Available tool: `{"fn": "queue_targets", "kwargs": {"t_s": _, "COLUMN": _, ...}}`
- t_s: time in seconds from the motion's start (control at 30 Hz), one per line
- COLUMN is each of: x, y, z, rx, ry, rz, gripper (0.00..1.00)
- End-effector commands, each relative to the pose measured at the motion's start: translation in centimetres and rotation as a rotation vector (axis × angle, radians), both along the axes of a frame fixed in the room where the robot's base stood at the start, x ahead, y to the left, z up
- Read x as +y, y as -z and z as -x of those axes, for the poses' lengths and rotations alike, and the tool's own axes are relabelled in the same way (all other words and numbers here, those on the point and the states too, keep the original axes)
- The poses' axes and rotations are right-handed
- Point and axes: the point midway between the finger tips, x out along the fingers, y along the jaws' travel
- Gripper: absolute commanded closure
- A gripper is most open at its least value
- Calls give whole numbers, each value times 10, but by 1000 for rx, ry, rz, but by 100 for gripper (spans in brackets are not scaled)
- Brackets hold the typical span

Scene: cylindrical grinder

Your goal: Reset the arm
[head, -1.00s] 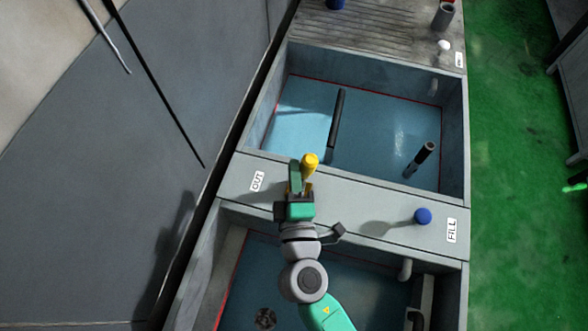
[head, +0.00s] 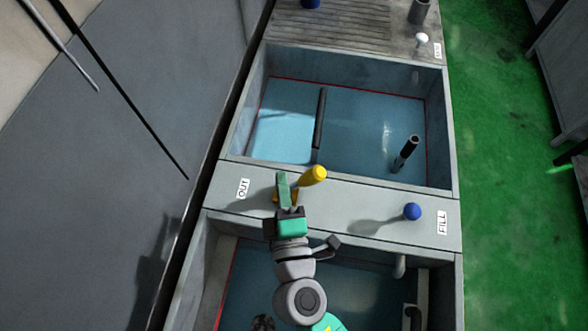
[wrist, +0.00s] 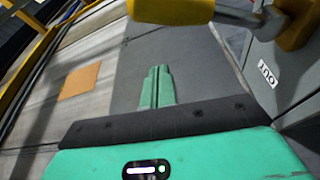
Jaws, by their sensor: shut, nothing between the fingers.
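My gripper (head: 283,180) is over the grey ledge (head: 345,190) between the two basins, near the OUT label (head: 243,188). Its green fingers are pressed together with nothing between them, as the wrist view (wrist: 157,82) also shows. A yellow handle (head: 313,175) stands just to the right of the fingertips, tilted to the right. In the wrist view a yellow part (wrist: 172,10) crosses the top, beyond the fingertips. I cannot tell whether the fingers touch it.
A blue knob (head: 412,211) stands on the ledge by the FILL label (head: 442,222). The upper basin (head: 350,125) holds a dark bar (head: 320,120) and an upright black-topped pipe (head: 405,153). A grey wall (head: 110,130) lies left, green floor (head: 500,180) right.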

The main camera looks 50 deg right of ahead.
Motion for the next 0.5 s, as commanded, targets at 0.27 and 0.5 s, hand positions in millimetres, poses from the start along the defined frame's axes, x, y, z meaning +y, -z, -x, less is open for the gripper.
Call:
{"fn": "queue_targets", "kwargs": {"t_s": 0.27, "x": 42, "y": 16, "z": 44, "rx": 4, "ry": -2, "rz": 1, "gripper": 100}}
{"fn": "queue_targets", "kwargs": {"t_s": 0.5, "x": 51, "y": 15, "z": 53, "rx": 0, "ry": -1, "rz": 0, "gripper": 100}}
